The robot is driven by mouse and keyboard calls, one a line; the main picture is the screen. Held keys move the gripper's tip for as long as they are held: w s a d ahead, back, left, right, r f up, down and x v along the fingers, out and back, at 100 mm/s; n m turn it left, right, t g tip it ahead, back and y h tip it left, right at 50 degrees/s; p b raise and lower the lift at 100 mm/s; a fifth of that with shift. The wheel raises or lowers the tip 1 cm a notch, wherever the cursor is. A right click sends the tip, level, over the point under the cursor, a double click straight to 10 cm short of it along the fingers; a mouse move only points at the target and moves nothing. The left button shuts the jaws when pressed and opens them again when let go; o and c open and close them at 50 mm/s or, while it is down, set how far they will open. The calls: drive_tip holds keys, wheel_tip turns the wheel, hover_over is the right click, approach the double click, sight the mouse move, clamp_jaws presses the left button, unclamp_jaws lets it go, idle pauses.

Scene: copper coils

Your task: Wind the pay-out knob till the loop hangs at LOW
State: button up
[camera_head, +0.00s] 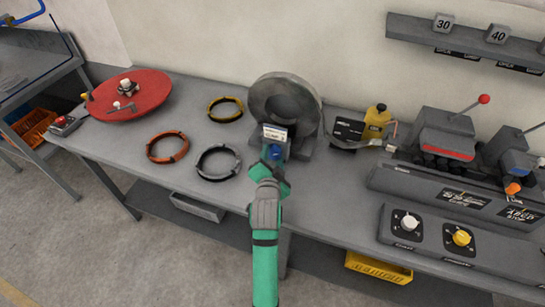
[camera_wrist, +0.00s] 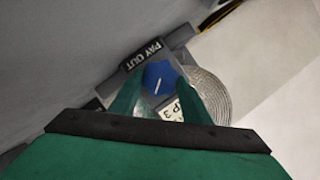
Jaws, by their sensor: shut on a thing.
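The blue pay-out knob (camera_head: 275,152) sits on the front of a grey stand below a large grey reel (camera_head: 285,100). In the wrist view the knob (camera_wrist: 160,76) carries a white pointer line, tilted up to the right, and a black PAY OUT label (camera_wrist: 141,54) is beside it. My gripper (camera_head: 270,167) reaches the knob from the front; its green fingers are on both sides of the knob, shut on it. A white plate (camera_head: 275,133) stands above the knob, its text too small to read. I cannot make out a hanging loop or a LOW mark.
On the bench left of the stand lie yellow (camera_head: 226,109), orange (camera_head: 167,147) and grey (camera_head: 218,162) ring coils and a red turntable (camera_head: 128,94).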

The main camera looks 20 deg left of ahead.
idle(0.4)
drive_tip(key=o, duration=1)
drive_tip(key=shift+o, duration=0.2)
drive_tip(key=shift+s, duration=0.1)
drive_tip(key=v, duration=1)
drive_tip(key=shift+s+d+r, duration=0.1)
drive_tip(key=shift+s, duration=0.25)
